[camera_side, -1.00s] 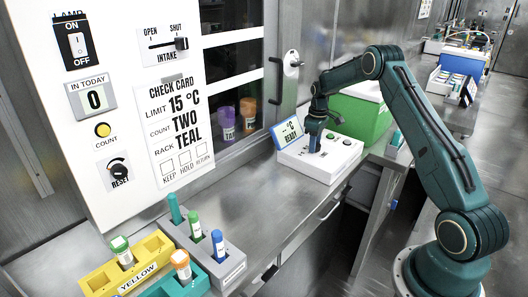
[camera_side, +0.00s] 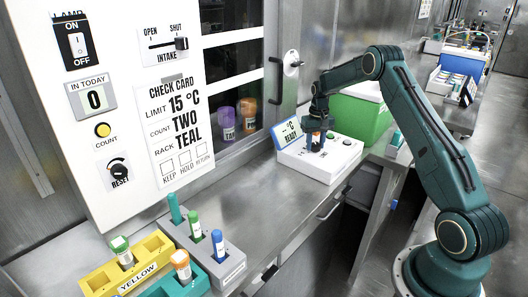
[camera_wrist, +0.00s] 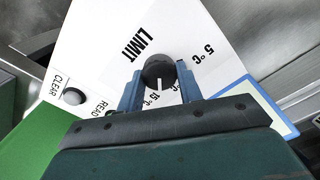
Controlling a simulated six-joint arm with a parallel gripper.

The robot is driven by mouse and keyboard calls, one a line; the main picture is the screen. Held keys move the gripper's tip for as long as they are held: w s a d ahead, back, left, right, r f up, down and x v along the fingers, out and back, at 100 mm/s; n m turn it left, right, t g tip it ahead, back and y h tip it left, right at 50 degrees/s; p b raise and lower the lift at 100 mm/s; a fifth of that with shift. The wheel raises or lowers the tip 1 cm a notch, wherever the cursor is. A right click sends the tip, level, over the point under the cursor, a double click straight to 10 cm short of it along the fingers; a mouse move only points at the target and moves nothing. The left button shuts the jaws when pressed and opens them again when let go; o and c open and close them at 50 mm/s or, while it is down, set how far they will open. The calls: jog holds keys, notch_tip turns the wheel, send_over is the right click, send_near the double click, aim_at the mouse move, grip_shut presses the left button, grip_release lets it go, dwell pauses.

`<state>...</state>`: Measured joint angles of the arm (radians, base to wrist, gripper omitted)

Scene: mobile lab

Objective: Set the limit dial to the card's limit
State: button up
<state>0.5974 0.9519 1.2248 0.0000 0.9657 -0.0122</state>
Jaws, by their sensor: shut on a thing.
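The check card (camera_side: 180,130) on the white panel reads LIMIT 15 °C, COUNT TWO, RACK TEAL. The dark round limit dial (camera_wrist: 159,70) sits on the white box (camera_side: 318,160) on the bench. In the wrist view, my gripper (camera_wrist: 160,76) is shut on the dial, with a blue finger on either side of it. The dial's white pointer line points down in that view, near the 15 °C label. A 5 °C label is to the right, and part of the scale is hidden by my gripper. In the side view, my gripper (camera_side: 316,140) covers the dial.
A blue-edged READY display (camera_side: 287,132) stands at the box's left. CLEAR (camera_wrist: 73,96) and READ buttons are beside the dial. A green bin (camera_side: 362,115) stands behind. Yellow (camera_side: 105,277), teal and grey (camera_side: 228,252) racks hold tubes at the front left. The bench between is clear.

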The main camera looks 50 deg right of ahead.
aim_at(316, 144)
jog(key=shift+m, duration=1.5)
jog(key=o, duration=1)
notch_tip(316, 144, up, 14)
jog(key=shift+f, duration=0.1)
